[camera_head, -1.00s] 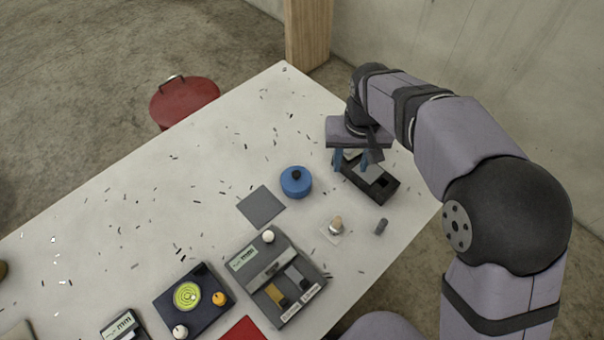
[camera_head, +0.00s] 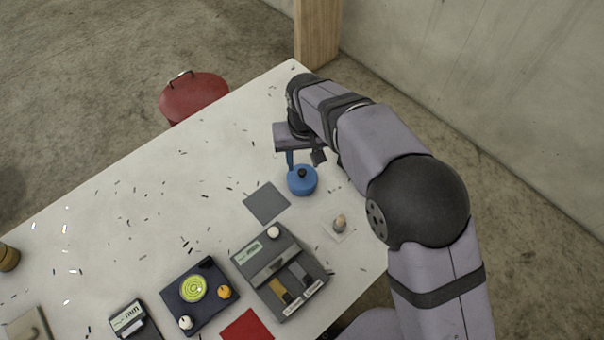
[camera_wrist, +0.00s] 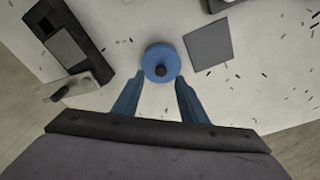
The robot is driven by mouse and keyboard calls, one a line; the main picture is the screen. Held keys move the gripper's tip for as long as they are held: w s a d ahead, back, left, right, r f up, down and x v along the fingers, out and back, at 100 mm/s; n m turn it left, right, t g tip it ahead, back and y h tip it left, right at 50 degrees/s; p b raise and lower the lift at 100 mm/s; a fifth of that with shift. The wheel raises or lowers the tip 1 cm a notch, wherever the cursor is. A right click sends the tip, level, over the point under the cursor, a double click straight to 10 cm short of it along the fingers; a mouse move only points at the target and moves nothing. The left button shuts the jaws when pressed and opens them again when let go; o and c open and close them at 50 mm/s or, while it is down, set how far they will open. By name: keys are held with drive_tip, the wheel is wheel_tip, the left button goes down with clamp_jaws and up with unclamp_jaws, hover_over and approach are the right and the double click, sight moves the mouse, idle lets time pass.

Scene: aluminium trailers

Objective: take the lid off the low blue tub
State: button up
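The low blue tub (camera_head: 302,187) stands on the white table with its blue lid on. In the head view my gripper (camera_head: 300,166) is just behind and above the tub, with one finger clearly visible. The exact height gap to the knob is hard to tell.
A grey square mat (camera_head: 266,202) lies left of the tub. A grey device (camera_head: 264,256) and a small cork-like piece (camera_head: 340,222) stand nearer the front. The table's far left is mostly clear.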

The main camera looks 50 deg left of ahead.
sight(302, 172)
drive_tip(key=shift+a+f+p, duration=0.15)
drive_tip(key=shift+f+p, duration=0.5)
drive_tip(key=shift+f, duration=0.6)
drive_tip(key=shift+a+f+p, duration=0.15)
drive_tip(key=shift+f+p, duration=0.5)
drive_tip(key=shift+f, duration=0.55)
drive_tip(key=shift+c, duration=0.6)
clamp_jaws()
